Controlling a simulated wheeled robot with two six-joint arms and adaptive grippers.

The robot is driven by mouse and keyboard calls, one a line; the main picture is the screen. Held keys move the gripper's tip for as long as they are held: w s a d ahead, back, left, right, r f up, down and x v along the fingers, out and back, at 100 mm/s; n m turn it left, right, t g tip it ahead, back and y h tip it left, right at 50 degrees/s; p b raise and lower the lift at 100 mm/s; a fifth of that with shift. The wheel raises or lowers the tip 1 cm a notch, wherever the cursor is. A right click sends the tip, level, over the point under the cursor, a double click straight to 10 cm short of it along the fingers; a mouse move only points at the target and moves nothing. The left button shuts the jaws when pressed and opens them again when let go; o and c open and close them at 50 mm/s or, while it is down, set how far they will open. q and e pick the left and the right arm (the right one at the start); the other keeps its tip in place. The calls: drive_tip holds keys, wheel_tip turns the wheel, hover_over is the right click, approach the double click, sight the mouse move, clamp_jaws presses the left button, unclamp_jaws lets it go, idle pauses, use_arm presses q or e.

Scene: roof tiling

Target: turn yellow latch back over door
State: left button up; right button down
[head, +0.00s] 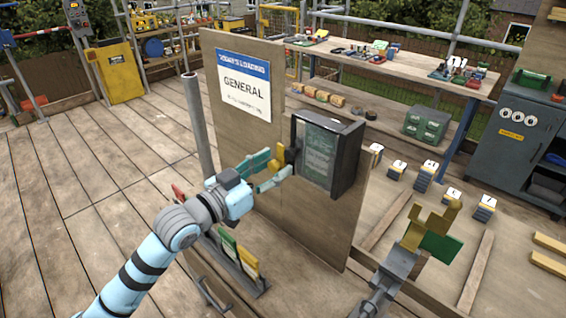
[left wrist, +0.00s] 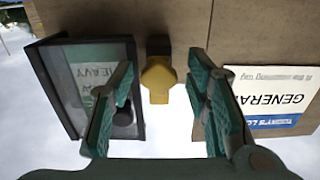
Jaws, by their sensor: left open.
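A dark box (head: 345,160) with a see-through door (head: 318,152) is fixed to the upright wooden board. A green card shows behind the door, which looks closed. The yellow latch (head: 281,152) sits on the board just left of the box. In the left wrist view the latch (left wrist: 158,78) stands beside the box (left wrist: 135,75), not over the door (left wrist: 85,85). My left gripper (head: 277,168) is open with its teal fingers around the latch, one on each side; in the wrist view gaps show on both sides. I cannot make out my right gripper.
A sign reading GENERAL (head: 244,85) is on the same board, left of the latch. A rack of coloured cards (head: 240,262) stands below. A grey metal piece with a brass-coloured fork (head: 415,235) and green plate (head: 441,248) is at lower right. A workbench (head: 400,65) is behind.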

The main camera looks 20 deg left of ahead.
use_arm(q)
drive_tip(key=shift+s+a+r, duration=0.1)
drive_tip(key=shift+s+r, duration=0.05)
drive_tip(key=shift+s, duration=0.2)
drive_tip(key=c, duration=0.3)
clamp_jaws()
use_arm(e)
drive_tip(key=shift+s+a, duration=0.1)
drive_tip(key=shift+s, duration=0.25)
